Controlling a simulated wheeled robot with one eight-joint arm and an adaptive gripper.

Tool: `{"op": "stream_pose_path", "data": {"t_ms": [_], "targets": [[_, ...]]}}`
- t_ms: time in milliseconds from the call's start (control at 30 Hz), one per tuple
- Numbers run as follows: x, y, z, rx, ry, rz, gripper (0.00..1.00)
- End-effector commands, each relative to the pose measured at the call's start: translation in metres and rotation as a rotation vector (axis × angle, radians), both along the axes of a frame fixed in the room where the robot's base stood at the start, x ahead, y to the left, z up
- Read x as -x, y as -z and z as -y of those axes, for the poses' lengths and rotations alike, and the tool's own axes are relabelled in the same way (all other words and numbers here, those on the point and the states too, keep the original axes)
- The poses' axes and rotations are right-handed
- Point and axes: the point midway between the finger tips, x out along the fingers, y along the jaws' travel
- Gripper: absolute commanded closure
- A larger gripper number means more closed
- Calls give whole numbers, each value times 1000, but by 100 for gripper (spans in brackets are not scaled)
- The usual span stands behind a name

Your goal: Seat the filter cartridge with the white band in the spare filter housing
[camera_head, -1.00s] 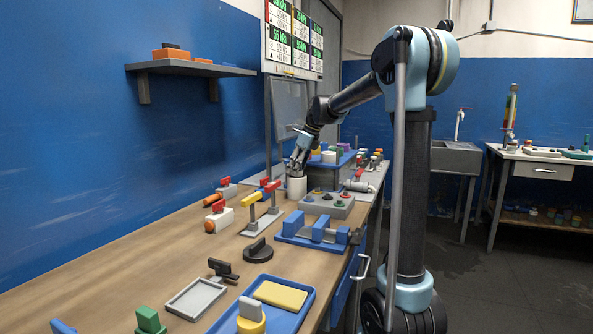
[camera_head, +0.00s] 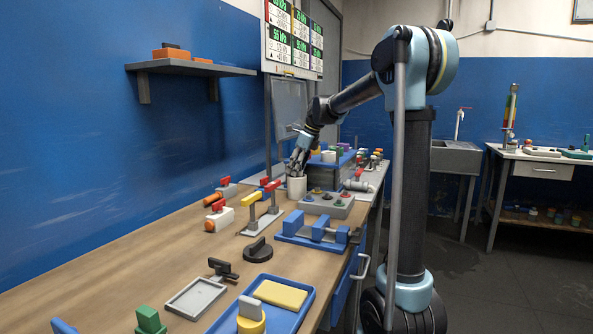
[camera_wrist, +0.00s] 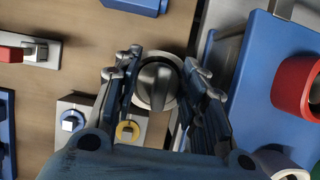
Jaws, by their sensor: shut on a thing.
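My gripper (camera_head: 297,167) points down over a pale grey-white upright cylinder (camera_head: 296,188) on the bench, which looks like a filter housing. In the wrist view my gripper (camera_wrist: 159,68) has its fingers on both sides of a round dark grey part with a raised grip bar (camera_wrist: 156,87), apparently the top of the held cartridge. A lighter round rim (camera_wrist: 166,57) shows around it. The cartridge's side and any white band are hidden, so I cannot tell how deep it sits.
A blue raised stand (camera_wrist: 257,80) is close on the right, bearing a red ring-shaped part (camera_wrist: 298,86). A grey button box (camera_head: 327,205) stands just in front of the cylinder. A yellow and red handle fixture (camera_head: 262,215) is nearby at front left.

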Motion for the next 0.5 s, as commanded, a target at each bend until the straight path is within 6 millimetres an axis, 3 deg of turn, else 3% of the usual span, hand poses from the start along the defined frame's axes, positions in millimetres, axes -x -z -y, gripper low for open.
{"op": "stream_pose_path", "data": {"t_ms": [400, 433, 500], "targets": [[1, -3, 0, 2, 0, -2, 97], [1, -3, 0, 2, 0, -2, 59], [1, -3, 0, 2, 0, -2, 43]]}}
